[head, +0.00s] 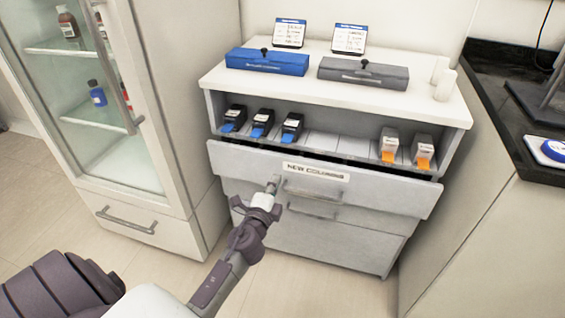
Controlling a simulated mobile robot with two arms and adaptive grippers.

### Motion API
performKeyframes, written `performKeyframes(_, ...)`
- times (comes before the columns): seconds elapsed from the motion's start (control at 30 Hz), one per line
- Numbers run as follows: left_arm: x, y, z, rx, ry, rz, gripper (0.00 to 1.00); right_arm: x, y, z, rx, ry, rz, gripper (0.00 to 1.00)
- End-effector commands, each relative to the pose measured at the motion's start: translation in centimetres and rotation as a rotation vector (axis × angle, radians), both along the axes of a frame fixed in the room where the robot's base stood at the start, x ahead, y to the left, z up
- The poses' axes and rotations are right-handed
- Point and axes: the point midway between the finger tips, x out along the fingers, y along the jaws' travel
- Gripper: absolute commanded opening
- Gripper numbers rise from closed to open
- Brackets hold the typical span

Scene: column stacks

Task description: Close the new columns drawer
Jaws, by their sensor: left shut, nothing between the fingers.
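The new columns drawer (385,190) is a white drawer front with a "NEW COLUMNS" label (316,171) and a bar handle. It stands a little out from the cabinet, with a dark gap along its top edge. My left gripper (273,184) is shut and empty. It is in front of the drawer face, just left of the handle (315,190); I cannot tell whether it touches the face. The inside of the drawer is mostly hidden. My right gripper does not show.
The cabinet top (310,88) holds a blue case (267,63) and a grey case (362,73). Black boxes with blue ends and white ones with orange ends (389,145) sit on the open shelf. A glass-door cabinet (110,100) stands left, a dark counter (500,110) right.

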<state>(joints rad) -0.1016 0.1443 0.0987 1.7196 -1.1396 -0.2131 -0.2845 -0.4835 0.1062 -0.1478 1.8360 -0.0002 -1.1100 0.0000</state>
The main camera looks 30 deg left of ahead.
Motion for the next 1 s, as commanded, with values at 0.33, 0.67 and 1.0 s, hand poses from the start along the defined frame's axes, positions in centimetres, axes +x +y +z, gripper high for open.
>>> performKeyframes(0.33, 6.2, 1.8, 0.0, 0.000, -0.001, 0.000, 0.00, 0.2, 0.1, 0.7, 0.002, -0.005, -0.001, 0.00)
performKeyframes(0.67, 7.6, 2.2, 0.0, 0.000, 0.000, 0.000, 0.00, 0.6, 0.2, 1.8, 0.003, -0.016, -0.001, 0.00)
performKeyframes(1.0, 8.5, 2.4, -0.2, -0.002, -0.001, 0.000, 0.00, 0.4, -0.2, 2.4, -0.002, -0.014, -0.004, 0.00)
